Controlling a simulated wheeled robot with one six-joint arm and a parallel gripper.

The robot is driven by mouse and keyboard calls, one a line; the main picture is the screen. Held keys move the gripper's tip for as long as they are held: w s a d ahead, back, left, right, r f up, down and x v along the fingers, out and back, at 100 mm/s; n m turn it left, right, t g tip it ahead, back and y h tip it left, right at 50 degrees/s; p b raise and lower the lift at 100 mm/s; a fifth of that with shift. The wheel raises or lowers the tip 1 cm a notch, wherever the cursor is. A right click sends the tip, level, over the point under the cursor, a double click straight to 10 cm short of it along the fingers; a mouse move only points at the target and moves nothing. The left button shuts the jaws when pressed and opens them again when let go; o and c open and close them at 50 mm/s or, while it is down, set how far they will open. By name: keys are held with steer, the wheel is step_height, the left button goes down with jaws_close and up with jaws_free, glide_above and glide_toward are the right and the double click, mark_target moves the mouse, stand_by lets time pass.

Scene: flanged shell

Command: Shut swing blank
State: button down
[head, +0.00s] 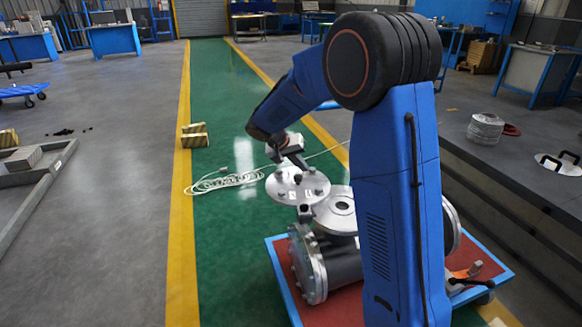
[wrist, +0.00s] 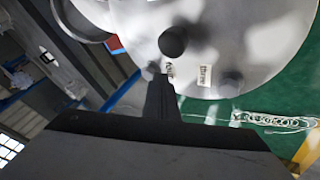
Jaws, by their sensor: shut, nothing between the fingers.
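The swing blank (head: 291,192) is a round pale metal disc with dark knobs on its face. It stands out to the left of the shell's top flange (head: 342,204), whose round opening shows uncovered. A small dark bracket (head: 305,213) sits between the two. The flanged shell (head: 310,265) lies on its side below. My gripper (head: 302,166) is over the far edge of the blank, its fingers shut and empty. In the wrist view the blank (wrist: 240,45) fills the top right, and my shut fingers (wrist: 155,70) reach its edge beside a dark knob. I cannot tell whether they touch it.
The shell rests on a red pallet with a blue rim (head: 285,282). A coiled pale cable (head: 225,183) lies on the green floor to the left. A grey raised platform (head: 500,170) runs along the right.

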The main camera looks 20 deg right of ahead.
mark_target(320, 176)
steer(key=s+d+m+g, duration=0.1)
steer(key=d, duration=0.1)
steer(key=s+d+m, duration=0.1)
steer(key=d, duration=0.1)
steer(key=s+d+m+g, duration=0.1)
steer(key=d+m, duration=0.1)
steer(key=shift+g, duration=0.3)
steer(key=s+d+m+g, duration=0.1)
steer(key=s+d+m, duration=0.1)
steer(key=s, duration=0.1)
steer(key=s+d+m+g, duration=0.1)
steer(key=s+d+m, duration=0.1)
steer(key=s+d, duration=0.1)
steer(key=shift+m+g, duration=0.3)
steer(key=shift+g, duration=0.1)
steer(key=s+m+g+y, duration=0.1)
steer(key=s+m, duration=0.1)
steer(key=s, duration=0.1)
steer(key=s+d+m+g+y, duration=0.1)
steer(key=s+m, duration=0.1)
steer(key=s, duration=0.2)
steer(key=s+d+m+g+y, duration=0.1)
steer(key=s+m, duration=0.1)
steer(key=s, duration=0.1)
steer(key=shift+s+d+m, duration=0.15)
steer(key=shift+s+m, duration=0.15)
steer(key=shift+s, duration=0.05)
steer(key=shift+s+m+y, duration=0.3)
steer(key=shift+s+m, duration=0.1)
steer(key=shift+s, duration=0.3)
